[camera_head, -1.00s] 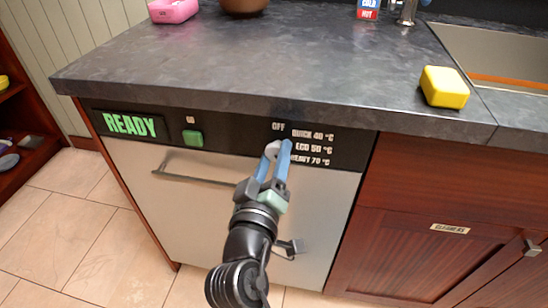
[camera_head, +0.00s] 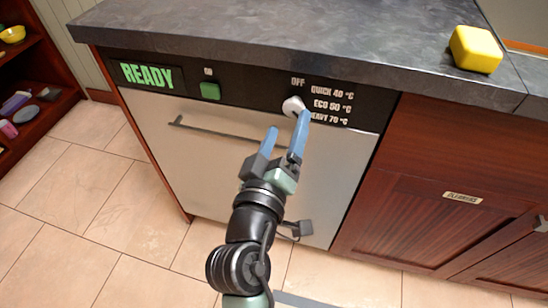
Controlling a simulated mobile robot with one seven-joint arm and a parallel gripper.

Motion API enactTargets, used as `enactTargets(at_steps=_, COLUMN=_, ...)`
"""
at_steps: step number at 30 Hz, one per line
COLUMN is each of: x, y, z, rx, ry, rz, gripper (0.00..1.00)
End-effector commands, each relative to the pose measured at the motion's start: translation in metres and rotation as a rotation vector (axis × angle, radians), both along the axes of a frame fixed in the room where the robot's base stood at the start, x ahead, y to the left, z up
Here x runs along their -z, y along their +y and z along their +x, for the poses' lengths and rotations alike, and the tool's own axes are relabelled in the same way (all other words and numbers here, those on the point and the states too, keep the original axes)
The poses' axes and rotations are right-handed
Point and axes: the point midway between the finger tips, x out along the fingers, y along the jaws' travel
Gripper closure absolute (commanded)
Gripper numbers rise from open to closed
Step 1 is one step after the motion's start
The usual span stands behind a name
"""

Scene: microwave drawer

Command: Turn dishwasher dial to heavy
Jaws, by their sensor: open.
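The dishwasher (camera_head: 215,143) has a black control panel under the grey counter. Its white round dial (camera_head: 293,106) is at the panel's right part, beside the labels OFF, QUICK 40 °C, ECO 50 °C and HEAVY 70 °C (camera_head: 328,118). The dial's pointer direction is too small to tell. My gripper (camera_head: 288,122) is in front of and just below the dial with its two blue fingers apart. The right fingertip overlaps the dial's lower right edge in the picture; I cannot tell whether it touches. Nothing shows between the fingers.
A green READY display (camera_head: 147,76) and a green button (camera_head: 210,91) are on the panel's left. The door handle (camera_head: 220,137) runs below. A yellow sponge (camera_head: 476,49) lies on the counter (camera_head: 300,40). Wooden cabinets (camera_head: 440,190) stand to the right.

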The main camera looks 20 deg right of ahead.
Motion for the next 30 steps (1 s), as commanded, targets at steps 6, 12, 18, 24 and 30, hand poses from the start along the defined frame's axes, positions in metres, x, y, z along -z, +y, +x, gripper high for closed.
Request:
enactTargets(at_steps=6, x=0.001, y=0.027, z=-0.039, rx=-0.004, ry=0.002, rz=0.000, gripper=0.21)
enactTargets(at_steps=12, x=0.001, y=0.043, z=-0.063, rx=-0.001, ry=0.001, rz=0.002, gripper=0.21)
enactTargets(at_steps=18, x=0.000, y=0.048, z=-0.071, rx=0.000, ry=-0.001, rz=0.001, gripper=0.21)
enactTargets(at_steps=24, x=0.000, y=0.048, z=-0.071, rx=0.001, ry=-0.002, rz=0.001, gripper=0.21)
enactTargets(at_steps=30, x=0.000, y=0.048, z=-0.071, rx=0.000, ry=-0.001, rz=0.002, gripper=0.21)
